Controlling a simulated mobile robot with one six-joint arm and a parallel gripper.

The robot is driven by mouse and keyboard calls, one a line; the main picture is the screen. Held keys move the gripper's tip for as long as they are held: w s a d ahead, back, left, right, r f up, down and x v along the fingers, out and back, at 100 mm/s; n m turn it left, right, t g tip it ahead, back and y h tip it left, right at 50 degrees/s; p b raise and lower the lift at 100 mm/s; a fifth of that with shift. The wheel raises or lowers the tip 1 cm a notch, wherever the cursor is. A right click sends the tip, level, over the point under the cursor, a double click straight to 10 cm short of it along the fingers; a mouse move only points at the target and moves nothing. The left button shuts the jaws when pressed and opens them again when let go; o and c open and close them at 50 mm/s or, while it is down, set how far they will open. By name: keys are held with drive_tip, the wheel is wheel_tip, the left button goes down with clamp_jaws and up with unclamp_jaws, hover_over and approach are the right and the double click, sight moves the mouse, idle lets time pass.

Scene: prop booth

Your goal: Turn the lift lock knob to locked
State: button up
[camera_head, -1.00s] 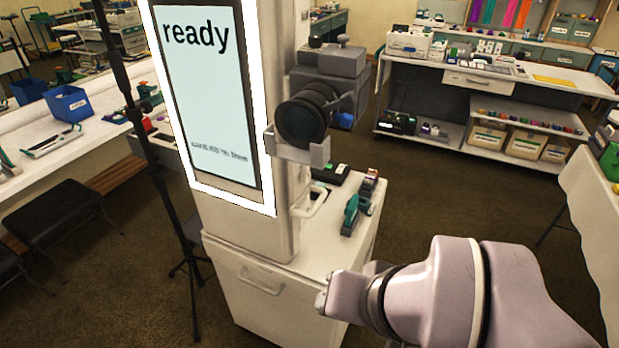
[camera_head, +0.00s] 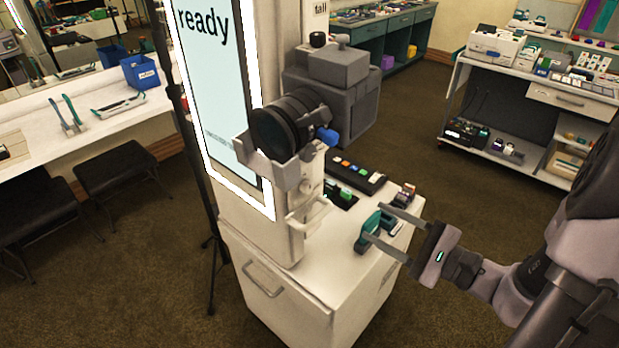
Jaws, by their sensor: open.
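A blue knob (camera_head: 327,136) sticks out from the side of the column, beside the camera and lens (camera_head: 290,122). I cannot tell for sure that it is the lift lock knob, and its set position cannot be read. A white handle (camera_head: 308,214) sits lower on the column. My gripper (camera_head: 373,221) is at the right of the column, its two fingers apart and pointing left. It holds nothing that I can see. It is lower than the blue knob and to its right. In the picture its fingertips overlap a teal clamp-like tool on the cabinet top; contact cannot be told.
The white cabinet (camera_head: 275,312) under the column carries a teal tool (camera_head: 375,229) and a black strip with coloured buttons (camera_head: 355,173). A lit "ready" screen (camera_head: 216,85) faces left. A thin black stand is at the left. Open floor lies behind the cabinet.

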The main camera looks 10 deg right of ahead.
sight(310, 189)
drive_tip(key=x, duration=0.8)
drive_tip(key=b+x, duration=0.1)
drive_tip(key=x, duration=0.7)
drive_tip(key=shift+s+a, duration=0.1)
drive_tip(key=shift+a, duration=0.3)
clamp_jaws()
